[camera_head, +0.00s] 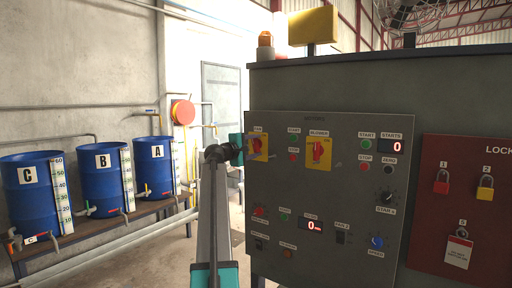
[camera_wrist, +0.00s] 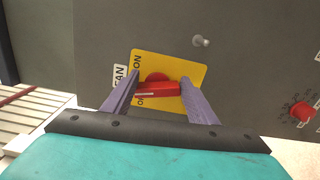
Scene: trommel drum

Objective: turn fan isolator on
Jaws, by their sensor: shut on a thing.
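The fan isolator is a red rotary handle (camera_wrist: 158,89) on a yellow plate (camera_wrist: 185,68), beside a white FAN label (camera_wrist: 120,77). It sits at the upper left of the grey control panel, where its yellow plate (camera_head: 260,142) is partly covered by my gripper. My gripper (camera_wrist: 162,80) is shut on the red handle, with one purple-grey finger at each end. In the wrist view the handle lies nearly level, its pale mark at the left end. ON shows above that end; the lettering below it is partly hidden.
A second yellow isolator (camera_head: 318,152), labelled BLOWER, is just right on the same panel. A bare metal knob (camera_wrist: 201,41) stands out near the fan plate. Knobs and buttons fill the lower panel. A red lock board (camera_head: 460,215) is at right; blue drums (camera_head: 100,180) stand left.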

